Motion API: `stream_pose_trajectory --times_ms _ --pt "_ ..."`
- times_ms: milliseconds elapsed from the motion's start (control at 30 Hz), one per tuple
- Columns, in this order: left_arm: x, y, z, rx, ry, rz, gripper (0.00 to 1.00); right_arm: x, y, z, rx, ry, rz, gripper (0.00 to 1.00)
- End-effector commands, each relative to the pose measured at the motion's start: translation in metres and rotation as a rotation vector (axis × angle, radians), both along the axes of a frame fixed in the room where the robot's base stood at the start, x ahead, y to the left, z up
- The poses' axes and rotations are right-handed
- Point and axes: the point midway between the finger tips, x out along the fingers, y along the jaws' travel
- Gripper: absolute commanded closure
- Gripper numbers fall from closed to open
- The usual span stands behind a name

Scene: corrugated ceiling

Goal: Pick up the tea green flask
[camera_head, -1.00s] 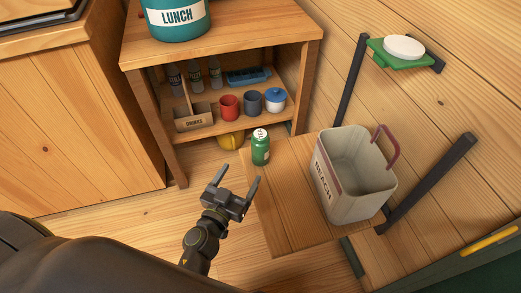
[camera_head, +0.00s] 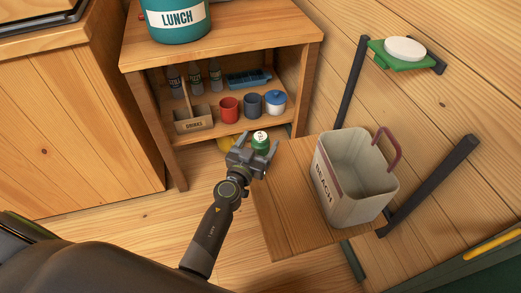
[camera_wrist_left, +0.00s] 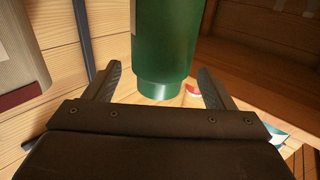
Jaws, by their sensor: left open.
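The green flask (camera_head: 260,138) stands on the small wooden shelf table (camera_head: 275,190), near its far left corner, and its top has a white disc. My left gripper (camera_head: 257,147) is open and in front of it, hiding most of its body in the head view. In the left wrist view the green flask (camera_wrist_left: 166,40) fills the upper middle. It lies between the lines of the two fingers of the left gripper (camera_wrist_left: 158,70), with a gap visible on each side. My right gripper is not in view.
A cream BEACH bin (camera_head: 345,190) with a maroon handle stands right of the flask on the same table. Behind is a cabinet (camera_head: 180,158) holding a red mug (camera_head: 229,109), other cups and bottles.

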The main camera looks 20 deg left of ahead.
Motion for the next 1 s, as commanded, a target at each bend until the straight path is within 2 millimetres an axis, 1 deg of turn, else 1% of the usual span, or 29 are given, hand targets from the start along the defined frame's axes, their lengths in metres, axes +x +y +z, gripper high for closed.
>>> stream_pose_trajectory --times_ms 33,133,233,367,400,900,967,1000 --pt "0.0067 -0.0007 -0.0009 0.0 -0.001 -0.001 0.23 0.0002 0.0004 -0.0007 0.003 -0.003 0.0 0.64" --pt "0.0137 -0.0014 -0.0005 -0.001 -0.001 -0.001 0.23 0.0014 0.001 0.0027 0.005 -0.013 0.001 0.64" --pt "0.0155 -0.0015 -0.0005 0.0 0.0 0.0 0.23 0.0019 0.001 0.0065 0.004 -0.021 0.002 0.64" --pt "0.0153 -0.0015 -0.0004 -0.001 0.0 0.0 0.23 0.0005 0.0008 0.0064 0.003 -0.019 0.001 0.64" --pt "0.0152 -0.0015 -0.0004 -0.001 0.0 0.0 0.24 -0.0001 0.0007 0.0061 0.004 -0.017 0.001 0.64" --pt "0.015 -0.0018 -0.0004 -0.001 0.0 0.0 0.9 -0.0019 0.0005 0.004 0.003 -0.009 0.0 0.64" --pt "0.015 -0.0018 -0.0004 -0.001 0.0 0.0 0.98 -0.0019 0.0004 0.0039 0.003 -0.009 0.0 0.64" --pt "0.015 -0.0018 -0.0004 -0.001 0.0 -0.001 1.0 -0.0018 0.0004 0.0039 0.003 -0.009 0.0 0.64"
